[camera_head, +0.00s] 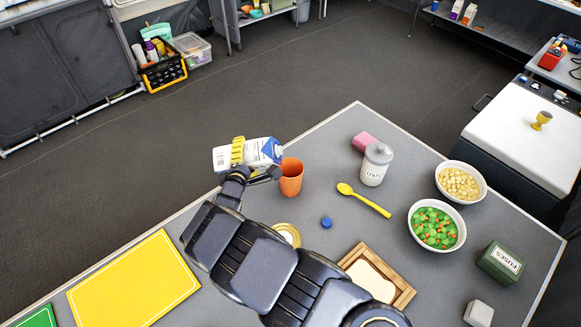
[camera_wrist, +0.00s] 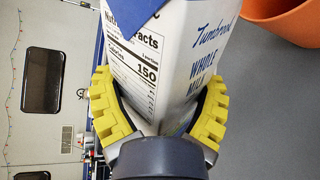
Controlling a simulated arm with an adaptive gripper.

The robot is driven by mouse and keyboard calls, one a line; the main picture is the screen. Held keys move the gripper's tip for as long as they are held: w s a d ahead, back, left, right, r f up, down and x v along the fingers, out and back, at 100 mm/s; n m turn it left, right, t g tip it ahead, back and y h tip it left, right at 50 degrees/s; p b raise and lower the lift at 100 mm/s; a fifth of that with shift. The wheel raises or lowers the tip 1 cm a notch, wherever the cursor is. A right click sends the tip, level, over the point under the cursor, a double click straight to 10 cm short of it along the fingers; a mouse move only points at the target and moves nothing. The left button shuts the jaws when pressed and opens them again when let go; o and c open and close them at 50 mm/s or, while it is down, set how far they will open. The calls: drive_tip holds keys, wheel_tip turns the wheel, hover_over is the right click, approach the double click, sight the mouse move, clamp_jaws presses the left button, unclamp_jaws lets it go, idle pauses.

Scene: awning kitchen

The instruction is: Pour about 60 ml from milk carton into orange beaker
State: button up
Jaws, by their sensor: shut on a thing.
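The white and blue milk carton (camera_head: 262,151) is tipped nearly on its side above the table, its blue end towards the orange beaker. My gripper (camera_head: 238,152) is shut on the carton, with yellow fingers on both sides of it. The carton also fills the middle of the wrist view (camera_wrist: 185,60), between the yellow fingers (camera_wrist: 160,110). The orange beaker (camera_head: 291,180) stands upright on the table just right of and below the carton's blue end; part of it shows in the wrist view (camera_wrist: 285,22). The beaker's contents and any stream of milk cannot be made out.
A blue cap (camera_head: 326,222), yellow spoon (camera_head: 364,201), lidded jar (camera_head: 375,165) and pink block (camera_head: 364,142) lie right of the beaker. Two bowls (camera_head: 437,226) (camera_head: 461,183) and a green box (camera_head: 500,263) stand further right. A yellow board (camera_head: 132,282) lies left.

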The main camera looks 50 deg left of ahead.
sight(246, 145)
drive_tip(key=shift+w+d+r+m+g, duration=0.15)
drive_tip(key=shift+w+r+m, duration=0.05)
drive_tip(key=shift+r+m, duration=0.25)
drive_tip(key=shift+w+d+r+m+g, duration=0.1)
drive_tip(key=shift+w+r+m+g, duration=0.1)
drive_tip(key=shift+r+m, duration=0.2)
drive_tip(key=shift+s+r+m+y, duration=0.1)
drive_tip(key=shift+r+m+y, duration=0.2)
drive_tip(key=shift+r+m, duration=0.2)
drive_tip(key=shift+d+m+g, duration=0.1)
drive_tip(key=shift+m+g, duration=0.25)
drive_tip(key=shift+m, duration=0.3)
drive_tip(key=shift+s+a, duration=0.2)
drive_tip(key=shift+a, duration=0.05)
drive_tip(key=shift+s+a+r, duration=0.1)
drive_tip(key=shift+s+a, duration=0.05)
drive_tip(key=shift+r+m+g+y, duration=0.3)
drive_tip(key=shift+r+m+y, duration=0.35)
drive_tip(key=shift+m, duration=0.25)
idle(0.9)
